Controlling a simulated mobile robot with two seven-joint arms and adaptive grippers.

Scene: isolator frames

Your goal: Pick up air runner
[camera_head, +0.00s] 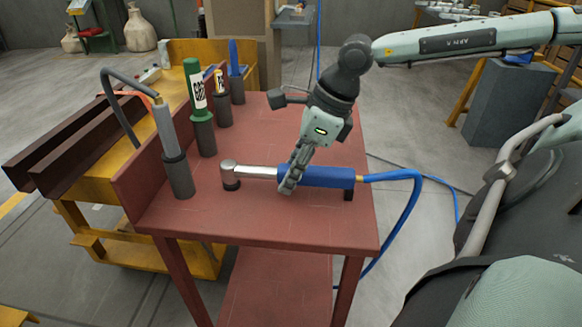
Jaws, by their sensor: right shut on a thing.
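The air runner (330,177) is a tool with a blue handle, a silver neck and a dark round head at its left end. It lies lengthwise across the front part of the red table (270,218). A blue hose runs from its right end over the table edge. My right gripper (288,184) reaches down from above and is shut on the air runner near where the blue handle meets the silver neck. The far finger is partly hidden. The tool looks level, at or just above the tabletop; I cannot tell which. My left gripper is not in view.
A grey tool (166,130), a green grease tube (195,88) and other tools stand in dark holders along the table's left side. The blue hose (408,215) hangs off the right edge. A yellow cart (95,165) with brown beams stands at left.

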